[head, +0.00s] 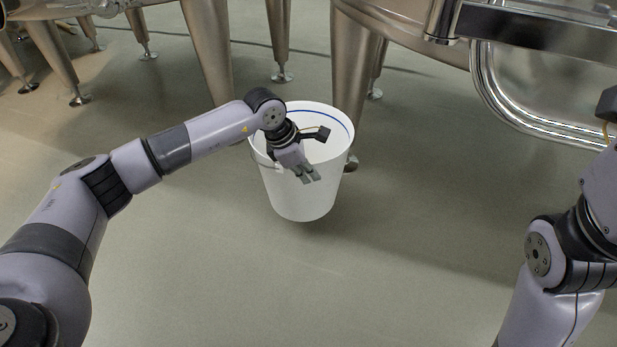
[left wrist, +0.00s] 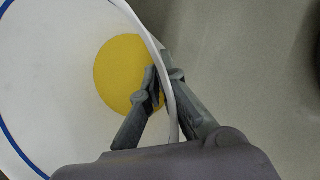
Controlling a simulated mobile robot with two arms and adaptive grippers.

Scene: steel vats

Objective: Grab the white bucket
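The white bucket (head: 300,200) is in the middle of the head view, in front of the steel vats, with a blue line inside near its rim. Whether its base touches the floor I cannot tell for sure. My left gripper (head: 310,176) is at the bucket's near side. In the left wrist view the bucket (left wrist: 55,70) shows from above with a round yellow area at its bottom. There my left gripper (left wrist: 160,75) has one finger inside and one outside the wall, closed together on the rim. My right gripper is out of view.
Steel vat legs (head: 352,80) stand just behind the bucket, with more legs (head: 208,50) to the left. A bent steel pipe (head: 490,95) hangs from the vat at the upper right. The grey floor (head: 300,290) in front is clear.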

